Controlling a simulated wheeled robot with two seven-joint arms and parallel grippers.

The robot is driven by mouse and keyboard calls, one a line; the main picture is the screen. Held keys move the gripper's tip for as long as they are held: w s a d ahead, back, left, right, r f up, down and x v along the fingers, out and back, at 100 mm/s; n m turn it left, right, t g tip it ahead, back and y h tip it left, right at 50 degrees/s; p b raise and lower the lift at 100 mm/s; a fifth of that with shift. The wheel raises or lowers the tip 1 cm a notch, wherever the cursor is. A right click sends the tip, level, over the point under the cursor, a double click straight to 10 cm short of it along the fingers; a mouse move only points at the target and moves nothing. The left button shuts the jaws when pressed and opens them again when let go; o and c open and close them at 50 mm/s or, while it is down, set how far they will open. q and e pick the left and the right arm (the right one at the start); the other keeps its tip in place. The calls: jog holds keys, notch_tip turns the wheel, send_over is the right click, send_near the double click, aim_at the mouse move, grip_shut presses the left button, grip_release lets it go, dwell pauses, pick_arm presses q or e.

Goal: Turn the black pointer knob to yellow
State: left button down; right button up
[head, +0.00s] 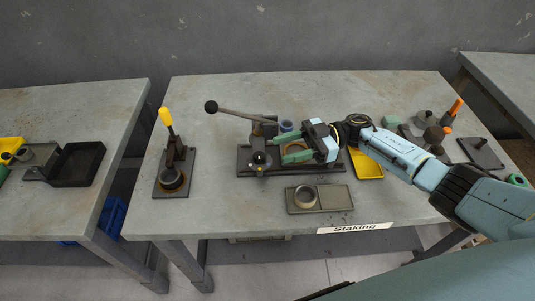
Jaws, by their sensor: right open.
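The arbor press (245,163) stands on the middle table, with a dark base and a long lever ending in a black ball. A small black rounded part (259,158) at the left front of its base looks like the pointer knob. Its pointer direction and any yellow mark are too small to read. My right gripper (283,148) reaches in from the right over the press, its green fingers apart and pointing left. The fingertips are just right of the black part, with a visible gap. The gripper hides part of the press. My left gripper is out of view.
A tray with a metal ring (334,197) lies in front of the press. A yellow tray (369,166) is beneath my right arm. A yellow-handled clamp (173,182) stands left. Several small fixtures crowd the right side. The table's front left is clear.

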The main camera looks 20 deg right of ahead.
jog(key=d+b, duration=0.1)
jog(key=d, duration=0.5)
dwell(0.4)
